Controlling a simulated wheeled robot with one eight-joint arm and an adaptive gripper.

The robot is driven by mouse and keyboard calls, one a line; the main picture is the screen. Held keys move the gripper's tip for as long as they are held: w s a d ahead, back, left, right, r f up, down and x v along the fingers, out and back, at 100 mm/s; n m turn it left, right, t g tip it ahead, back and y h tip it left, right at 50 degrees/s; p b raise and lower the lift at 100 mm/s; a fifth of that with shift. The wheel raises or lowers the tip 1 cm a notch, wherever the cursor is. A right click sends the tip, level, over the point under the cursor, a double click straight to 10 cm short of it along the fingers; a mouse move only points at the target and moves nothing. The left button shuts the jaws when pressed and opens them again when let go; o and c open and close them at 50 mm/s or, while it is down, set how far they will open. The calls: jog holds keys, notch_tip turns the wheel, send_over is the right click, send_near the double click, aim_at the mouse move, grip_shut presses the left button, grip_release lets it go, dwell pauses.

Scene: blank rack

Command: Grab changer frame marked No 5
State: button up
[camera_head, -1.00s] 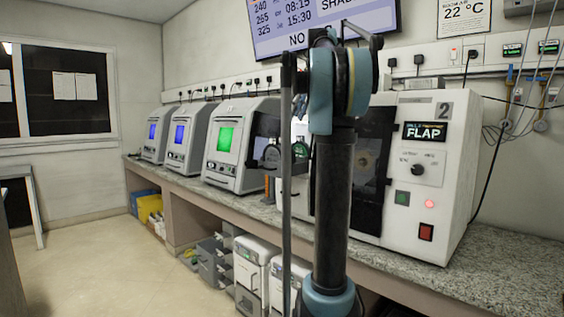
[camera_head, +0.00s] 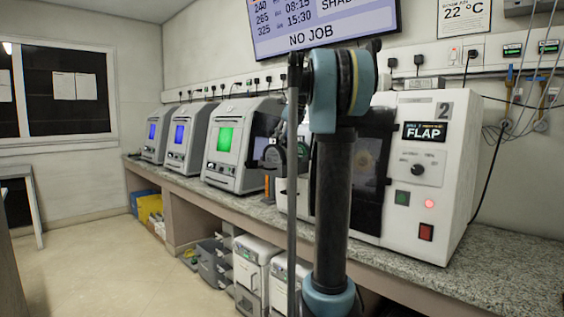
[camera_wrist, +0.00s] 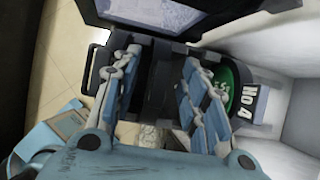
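In the wrist view, a dark frame-like part with a white "No 4" label (camera_wrist: 243,103) and a green disc (camera_wrist: 224,88) is just right of my gripper (camera_wrist: 162,58). The gripper's two pale blue fingers are spread apart. A dark block (camera_wrist: 160,90) shows in the space between them; I cannot tell whether either finger touches it. No label reading No 5 is visible. In the head view, the wrist end is by the bench, largely hidden behind my arm.
A granite bench (camera_head: 490,270) carries the white FLAP machine (camera_head: 425,205) at right and several grey machines with lit screens, one green (camera_head: 225,140), at left. White boxes (camera_head: 252,260) stand below. Floor at lower left is clear.

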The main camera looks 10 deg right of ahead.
jog(key=shift+x, duration=1.95)
grip_shut()
jog(key=shift+r, duration=0.1)
